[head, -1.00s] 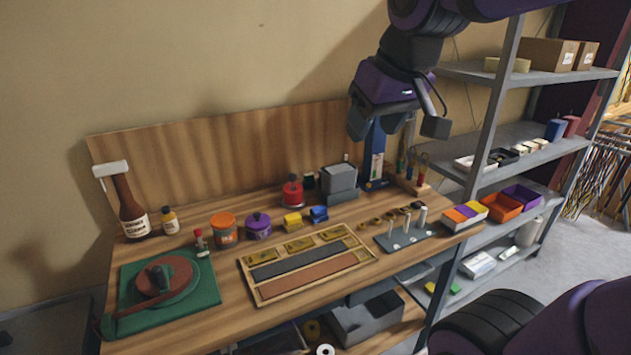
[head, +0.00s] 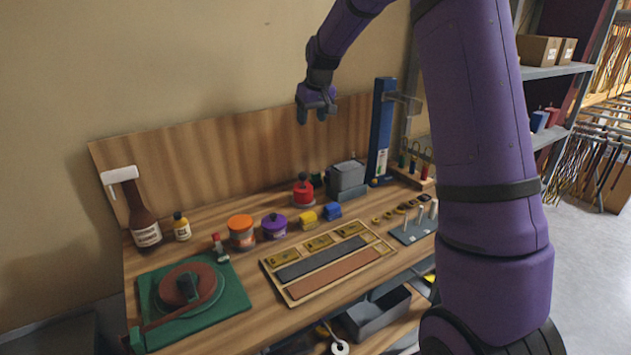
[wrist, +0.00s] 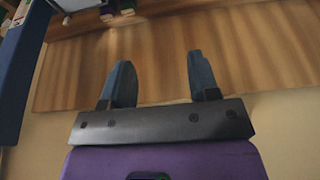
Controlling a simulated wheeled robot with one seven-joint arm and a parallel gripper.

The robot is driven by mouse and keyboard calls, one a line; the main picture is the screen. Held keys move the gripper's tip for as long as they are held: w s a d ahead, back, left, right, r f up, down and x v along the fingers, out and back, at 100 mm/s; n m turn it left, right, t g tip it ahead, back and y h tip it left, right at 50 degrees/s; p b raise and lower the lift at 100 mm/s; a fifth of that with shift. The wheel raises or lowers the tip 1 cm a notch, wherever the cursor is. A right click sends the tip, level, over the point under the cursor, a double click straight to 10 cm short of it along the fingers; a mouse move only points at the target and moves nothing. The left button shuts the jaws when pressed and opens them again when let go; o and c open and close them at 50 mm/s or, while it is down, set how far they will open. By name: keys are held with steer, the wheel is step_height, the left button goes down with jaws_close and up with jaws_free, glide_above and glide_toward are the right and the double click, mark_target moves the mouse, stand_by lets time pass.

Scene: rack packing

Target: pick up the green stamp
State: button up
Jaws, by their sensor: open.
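A small dark green thing (head: 318,180), which looks like the green stamp, stands at the back of the bench. The red stamp (head: 303,191) partly hides it in the head view. My gripper (head: 316,114) is open and empty, high above the back of the bench. Its two fingers (wrist: 158,65) are apart in the wrist view, with only the wooden back panel beyond them.
A grey box-shaped device (head: 347,177) stands right of the green thing, and a tall blue post (head: 381,125) behind it. Purple (head: 275,225) and orange (head: 242,230) jars stand to the left. A wooden tray (head: 330,262) lies in front. The wooden back panel (head: 220,155) closes off the rear.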

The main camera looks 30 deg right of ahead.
steer(key=w+d+f, duration=0.5)
steer(key=w+f, duration=0.2)
steer(key=f, duration=0.3)
glide_toward(315, 179)
steer(key=w, duration=0.1)
steer(key=shift+g, duration=0.4)
steer(key=x, duration=0.2)
steer(key=d+x, duration=0.1)
steer(key=x, duration=0.2)
steer(key=shift+w+r, duration=0.15)
steer(key=shift+w, duration=0.1)
steer(key=shift+w+x, duration=0.15)
steer(key=shift+x, duration=1.45)
steer(key=shift+w+x, duration=0.1)
steer(key=shift+x, duration=1.5)
steer(key=shift+r, duration=0.1)
steer(key=c, duration=0.6)
